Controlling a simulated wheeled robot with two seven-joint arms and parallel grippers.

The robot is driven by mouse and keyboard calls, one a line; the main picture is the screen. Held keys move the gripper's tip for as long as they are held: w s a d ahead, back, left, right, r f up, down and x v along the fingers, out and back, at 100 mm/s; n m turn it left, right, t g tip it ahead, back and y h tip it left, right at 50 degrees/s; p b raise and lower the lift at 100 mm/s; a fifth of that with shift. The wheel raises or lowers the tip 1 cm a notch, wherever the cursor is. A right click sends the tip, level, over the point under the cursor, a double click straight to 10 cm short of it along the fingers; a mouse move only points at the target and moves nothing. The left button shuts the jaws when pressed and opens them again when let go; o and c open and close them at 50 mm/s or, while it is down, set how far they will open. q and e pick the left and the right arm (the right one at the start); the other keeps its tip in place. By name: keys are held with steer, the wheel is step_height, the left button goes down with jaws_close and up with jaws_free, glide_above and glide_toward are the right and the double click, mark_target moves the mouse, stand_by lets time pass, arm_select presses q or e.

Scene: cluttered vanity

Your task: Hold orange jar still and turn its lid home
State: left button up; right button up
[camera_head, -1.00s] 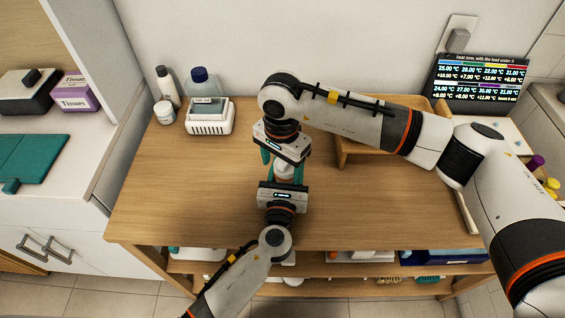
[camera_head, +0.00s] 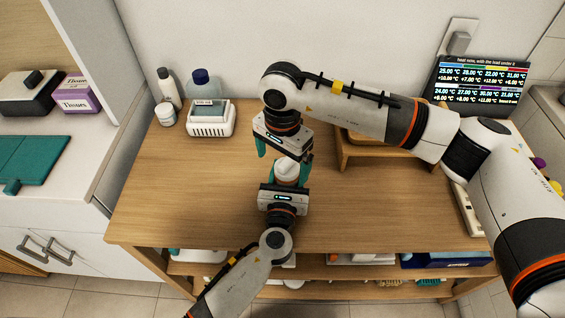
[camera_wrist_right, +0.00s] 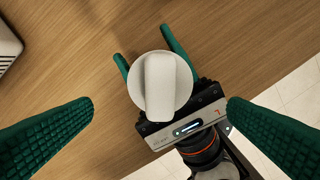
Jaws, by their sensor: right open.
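The jar's round white lid (camera_head: 287,171) with a raised bar across its top shows between my two grippers. It is also in the right wrist view (camera_wrist_right: 160,80). The jar's body is hidden beneath the lid, so no orange shows. My left gripper (camera_head: 288,180) comes from the front, its teal fingers on both sides of the jar below the lid; they appear shut on it. My right gripper (camera_head: 284,157) is open and empty above the lid, its fingers wide apart on either side and clear of it in the right wrist view (camera_wrist_right: 160,103).
A white basket (camera_head: 210,121) and several bottles stand at the back left of the wooden table (camera_head: 180,190). A wooden tray (camera_head: 385,155) lies behind my right arm. A display (camera_head: 482,84) stands at the back right.

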mark_target(282, 165)
steer(key=shift+r, duration=2.25)
arm_select(q)
steer(key=o, duration=1.2)
